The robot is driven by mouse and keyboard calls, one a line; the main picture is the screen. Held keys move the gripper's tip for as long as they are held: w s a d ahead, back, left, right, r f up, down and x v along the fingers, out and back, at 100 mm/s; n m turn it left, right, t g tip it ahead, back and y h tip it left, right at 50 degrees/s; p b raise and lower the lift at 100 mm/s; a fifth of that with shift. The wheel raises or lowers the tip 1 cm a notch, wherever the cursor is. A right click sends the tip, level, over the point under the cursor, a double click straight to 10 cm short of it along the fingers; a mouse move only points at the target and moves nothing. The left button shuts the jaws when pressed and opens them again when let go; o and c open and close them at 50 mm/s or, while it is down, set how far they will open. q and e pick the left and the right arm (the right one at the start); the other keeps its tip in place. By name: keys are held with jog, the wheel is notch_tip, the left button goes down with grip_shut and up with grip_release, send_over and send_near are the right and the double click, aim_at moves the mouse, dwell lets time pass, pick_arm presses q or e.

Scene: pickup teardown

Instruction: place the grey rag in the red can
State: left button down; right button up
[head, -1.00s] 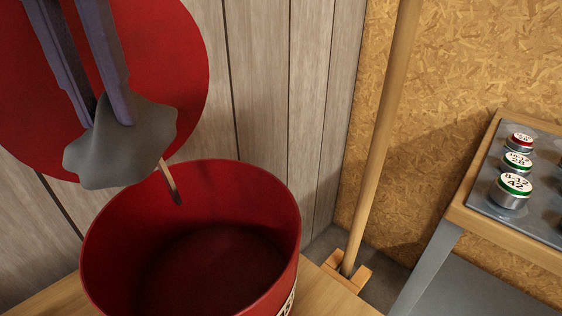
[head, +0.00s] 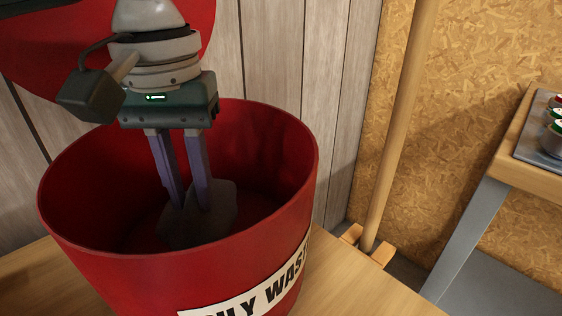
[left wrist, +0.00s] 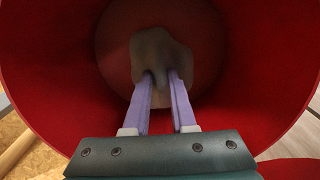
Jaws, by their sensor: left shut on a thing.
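The red can (head: 255,235) stands on a wooden surface in the head view, its open top facing up and a lettered white label on its front. My left gripper (head: 190,207) reaches down inside the can and is shut on the grey rag (head: 222,212). The rag hangs at the fingertips, below the rim. In the left wrist view the rag (left wrist: 160,55) shows between the fingertips (left wrist: 160,80), with the can's red wall (left wrist: 245,60) all round. I cannot tell whether the rag touches the can's bottom. My right gripper is not in view.
The can's round red lid (head: 40,50) stands open behind it, against the plank wall. A wooden pole (head: 395,130) stands to the right on a wooden foot. A table (head: 530,145) with several small round tins is at the far right.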

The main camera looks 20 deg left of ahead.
aim_at(200, 226)
pick_arm(q)
notch_tip(200, 226, down, 6)
jog(key=shift+b, duration=0.85)
jog(key=c, duration=0.7)
grip_release()
jog(key=shift+f, duration=0.1)
jog(key=shift+c, duration=0.2)
notch_tip(200, 226, up, 12)
jog(key=p, duration=0.4)
jog(key=shift+r, duration=0.2)
